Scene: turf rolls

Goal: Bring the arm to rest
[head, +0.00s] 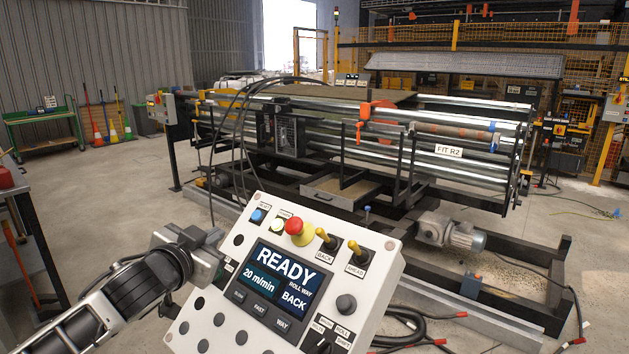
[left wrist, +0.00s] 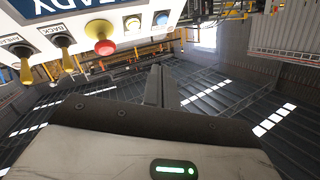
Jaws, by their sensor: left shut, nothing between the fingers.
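My left arm reaches in from the lower left of the head view. Its gripper (head: 212,238) is shut and empty beside the upper left edge of a tilted white control panel (head: 222,318). In the left wrist view the shut fingers (left wrist: 158,85) point up, and the panel (left wrist: 135,12) hangs upside down beyond them. The panel has a screen (head: 280,283) reading READY, 20 m/min, ROLL WAY BACK. It carries a red mushroom button (head: 298,229), a blue button (head: 257,215) and two yellow levers labelled BACK (head: 325,237) and AHEAD (head: 357,249). My right gripper is out of view.
A long roller machine (head: 350,125) stands behind the panel, with a motor (head: 452,233) at its base. Black cables (head: 412,325) lie on the floor at the lower right. A green bench (head: 45,130) stands far left. Concrete floor is open on the left.

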